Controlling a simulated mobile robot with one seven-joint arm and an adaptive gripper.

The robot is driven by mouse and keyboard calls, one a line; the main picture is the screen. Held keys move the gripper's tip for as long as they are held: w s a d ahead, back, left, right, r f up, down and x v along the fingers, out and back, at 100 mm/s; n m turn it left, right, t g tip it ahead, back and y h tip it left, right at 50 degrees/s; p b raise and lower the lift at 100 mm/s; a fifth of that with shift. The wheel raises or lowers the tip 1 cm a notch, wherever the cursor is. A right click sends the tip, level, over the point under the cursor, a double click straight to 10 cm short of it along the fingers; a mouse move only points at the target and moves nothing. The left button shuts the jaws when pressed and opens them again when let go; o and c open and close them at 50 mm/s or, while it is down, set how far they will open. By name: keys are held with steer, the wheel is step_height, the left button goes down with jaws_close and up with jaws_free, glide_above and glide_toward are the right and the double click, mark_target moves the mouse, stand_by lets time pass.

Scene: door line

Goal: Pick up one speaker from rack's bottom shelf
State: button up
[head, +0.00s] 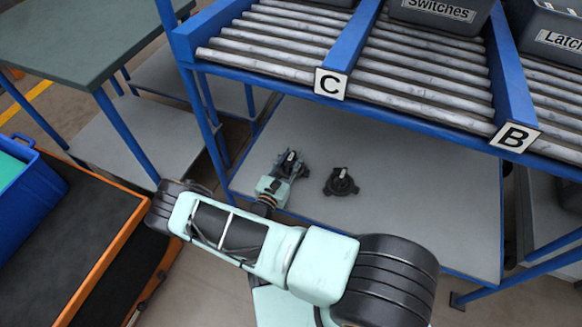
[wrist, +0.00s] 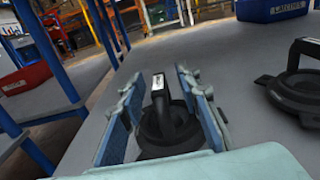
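Two black speakers with round flanged bases and a raised stem lie on the rack's grey bottom shelf (head: 420,190). One speaker (head: 341,183) lies free to the right of my gripper; it also shows at the right of the wrist view (wrist: 298,88). The other speaker (wrist: 160,122) is between my fingers, its stem upright with a pale patch on top. My gripper (head: 289,162) is low over the shelf. In the wrist view, its blue-padded fingers (wrist: 165,112) stand apart on both sides of the stem, with gaps visible. The fingers partly hide this speaker's base.
The roller deck (head: 330,45) with labels C and B hangs above the shelf. A blue rack post (head: 190,85) stands left of my gripper. An orange-edged cart (head: 105,245) and a blue bin (head: 25,180) are at the left. The shelf's right side is clear.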

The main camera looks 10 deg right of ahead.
jaws_close()
steer(key=shift+r, duration=0.1)
stand_by(0.5)
